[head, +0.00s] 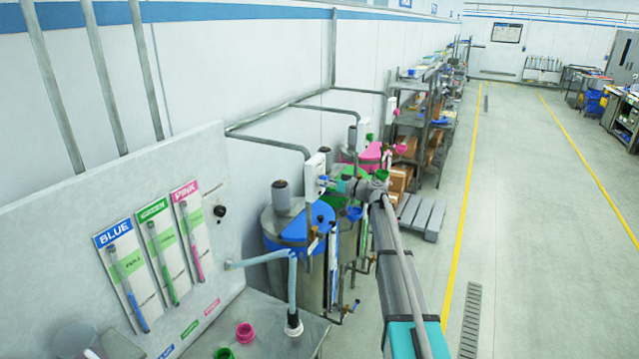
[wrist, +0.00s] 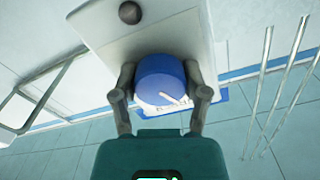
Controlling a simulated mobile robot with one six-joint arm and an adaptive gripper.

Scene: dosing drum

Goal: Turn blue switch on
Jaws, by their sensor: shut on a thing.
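The blue switch (wrist: 158,82) is a round blue knob with a white pointer line, mounted on a white box (wrist: 182,35). My gripper (wrist: 160,73) has one grey finger on each side of the knob and is shut on it. The pointer slants toward the lower right in the wrist view. In the head view the white box (head: 314,168) hangs on a pipe above the drum with the blue lid (head: 300,228). My gripper (head: 327,183) is at its right side there, and the knob is mostly hidden by the fingers.
Green (head: 332,203) and pink (head: 362,155) drums stand beyond the blue one, close to my arm. A panel (head: 222,165) with blue, green and pink labelled tubes stands at the left. A pallet (head: 420,215) lies on the floor. The aisle at the right is clear.

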